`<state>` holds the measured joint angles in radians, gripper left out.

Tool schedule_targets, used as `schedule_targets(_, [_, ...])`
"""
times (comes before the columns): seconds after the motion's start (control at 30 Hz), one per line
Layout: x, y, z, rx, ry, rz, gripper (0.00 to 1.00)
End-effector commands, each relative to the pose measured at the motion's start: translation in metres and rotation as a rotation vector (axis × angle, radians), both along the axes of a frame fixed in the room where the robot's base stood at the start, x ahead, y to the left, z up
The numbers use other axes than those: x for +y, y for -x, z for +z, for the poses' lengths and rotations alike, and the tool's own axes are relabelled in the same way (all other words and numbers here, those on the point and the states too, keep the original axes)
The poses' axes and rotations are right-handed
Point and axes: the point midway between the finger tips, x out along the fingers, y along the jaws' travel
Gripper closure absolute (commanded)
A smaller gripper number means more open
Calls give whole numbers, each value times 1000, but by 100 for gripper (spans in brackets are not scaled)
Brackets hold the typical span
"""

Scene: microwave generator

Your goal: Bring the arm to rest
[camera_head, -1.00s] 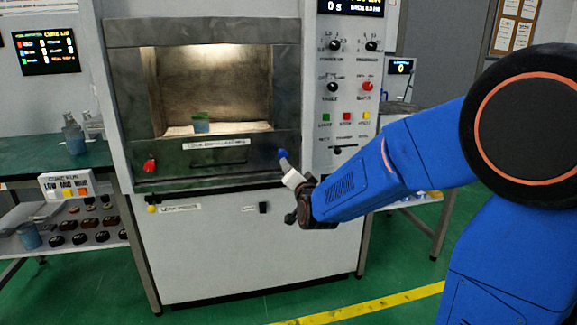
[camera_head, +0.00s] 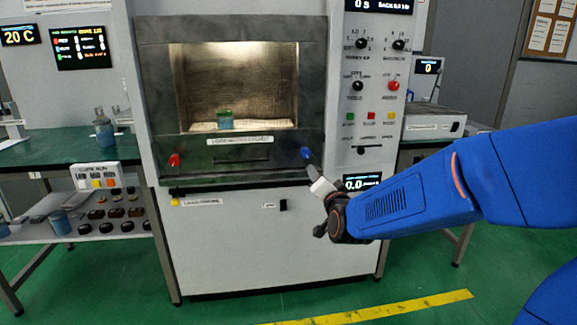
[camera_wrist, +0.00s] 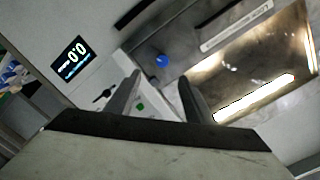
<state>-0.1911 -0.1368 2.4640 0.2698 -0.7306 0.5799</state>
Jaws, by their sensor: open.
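My blue arm (camera_head: 415,196) reaches in from the right in the head view, with its wrist in front of the white cabinet's lower part. My gripper (camera_head: 312,172) points up and away toward the machine, near the blue knob (camera_head: 306,153); the head view does not show whether it touches anything. In the wrist view my gripper (camera_wrist: 158,98) has its two dark fingers apart with nothing between them. The blue knob (camera_wrist: 162,62) shows beyond the fingertips there.
The microwave cabinet (camera_head: 230,245) has a lit open chamber (camera_head: 240,80) holding a small container with a green top (camera_head: 225,120). A red knob (camera_head: 174,160) is at left. A control panel (camera_head: 375,80) is at right. Side tables flank it; the green floor in front is clear.

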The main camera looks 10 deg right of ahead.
Motion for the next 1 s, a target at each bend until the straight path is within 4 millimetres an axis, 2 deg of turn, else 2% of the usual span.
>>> schedule_targets(0.17, [-5,33,-7,138,93,49,52])
schedule_targets(0.47, [-19,121,-36,434,307,170,52])
schedule_targets(0.67, [-33,196,-58,631,446,258,52])
schedule_targets(0.9, [-54,296,-82,867,593,364,52])
schedule_targets(1.0, [-61,332,-90,947,636,402,52])
